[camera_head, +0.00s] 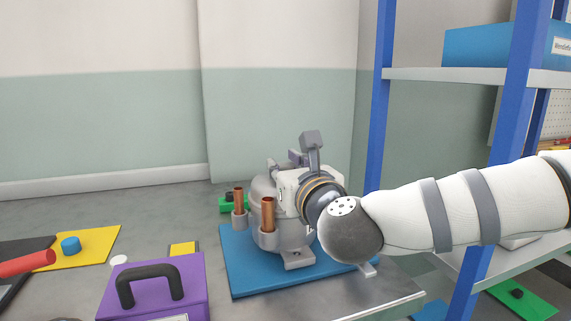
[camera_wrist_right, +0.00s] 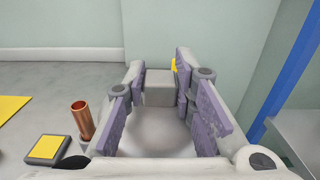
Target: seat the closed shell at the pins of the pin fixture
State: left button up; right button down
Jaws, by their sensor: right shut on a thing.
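The closed shell (camera_head: 263,192) is a rounded grey body with two upright copper tubes (camera_head: 268,214) on its near left side. It stands upright over a blue plate (camera_head: 240,277), which looks like the base of the pin fixture. A grey foot (camera_head: 298,259) shows low on the shell. I cannot make out the pins or whether the feet touch the plate. My right gripper (camera_head: 286,178) is shut on the shell from the right. In the right wrist view, its purple-padded fingers (camera_wrist_right: 160,72) flank a grey block above the shell's pale domed top (camera_wrist_right: 155,134). My left gripper is out of view.
A purple box with a black handle (camera_head: 188,289) stands close on the left. A yellow mat (camera_head: 85,252) carries a blue cap (camera_head: 70,245), with a red cylinder (camera_head: 28,263) nearby. A blue-post shelf (camera_head: 380,110) stands at the right, near my right arm.

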jog(key=shift+f, duration=0.25)
jog(key=c, duration=1.3)
grip_release()
jog(key=shift+o, duration=0.3)
jog(key=shift+f, duration=0.15)
jog(key=shift+s, duration=0.1)
jog(key=v, duration=1.2)
